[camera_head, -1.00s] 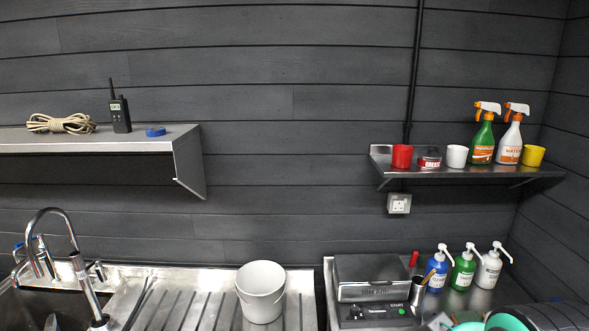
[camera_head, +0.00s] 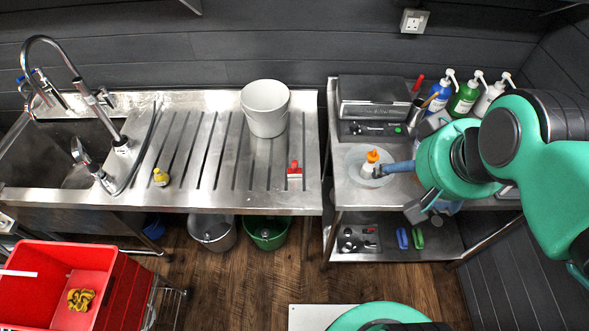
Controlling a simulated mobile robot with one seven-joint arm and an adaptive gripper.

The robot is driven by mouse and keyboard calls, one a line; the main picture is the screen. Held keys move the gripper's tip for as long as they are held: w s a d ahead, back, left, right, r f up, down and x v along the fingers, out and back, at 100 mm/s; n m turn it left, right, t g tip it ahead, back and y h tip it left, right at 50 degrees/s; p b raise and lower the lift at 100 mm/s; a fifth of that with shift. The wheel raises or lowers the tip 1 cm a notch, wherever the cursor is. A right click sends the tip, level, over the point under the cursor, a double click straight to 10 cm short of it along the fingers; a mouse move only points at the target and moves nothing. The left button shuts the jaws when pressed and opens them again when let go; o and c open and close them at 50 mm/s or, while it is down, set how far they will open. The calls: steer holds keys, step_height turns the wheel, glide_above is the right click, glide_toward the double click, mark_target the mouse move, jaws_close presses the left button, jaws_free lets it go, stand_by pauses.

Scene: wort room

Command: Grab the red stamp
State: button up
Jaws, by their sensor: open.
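A small red item with a pale base, which looks like the red stamp (camera_head: 294,170), stands on the ribbed steel drainboard (camera_head: 225,190), near its front right. Nothing touches it. My green arm reaches in from the right over the right-hand steel table. My gripper (camera_head: 414,211) is mostly hidden by the wrist; only a dark grey part seems to show at the wrist's lower left. It is open and well to the right of the stamp, apart from it.
A white bucket (camera_head: 265,108) stands behind the stamp, and a small yellow item (camera_head: 160,177) lies to its left. A white bottle with an orange top (camera_head: 372,162) stands in a pale dish near my wrist. A red crate (camera_head: 60,275) is at lower left.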

steer(key=shift+c, duration=0.3)
steer(key=c, duration=1.1)
steer(key=w+a+f+m+g+y+p, duration=0.1)
steer(key=w+a+f+m+y, duration=0.1)
steer(key=w+a+f+m, duration=0.5)
steer(key=w+a+f+m+g+y+p, duration=0.15)
steer(key=w+a+m, duration=0.35)
steer(key=w, duration=0.6)
steer(key=w+a+f+m, duration=0.2)
steer(key=w+f+m, duration=0.1)
steer(key=f, duration=0.3)
steer(key=w+a+f+m, duration=0.2)
steer(key=w+f+m, duration=0.1)
steer(key=f+m, duration=0.3)
steer(key=w+a+f+m, duration=0.2)
steer(key=w+f+m, duration=0.2)
steer(key=f+m, duration=0.1)
steer(key=shift+x, duration=0.8)
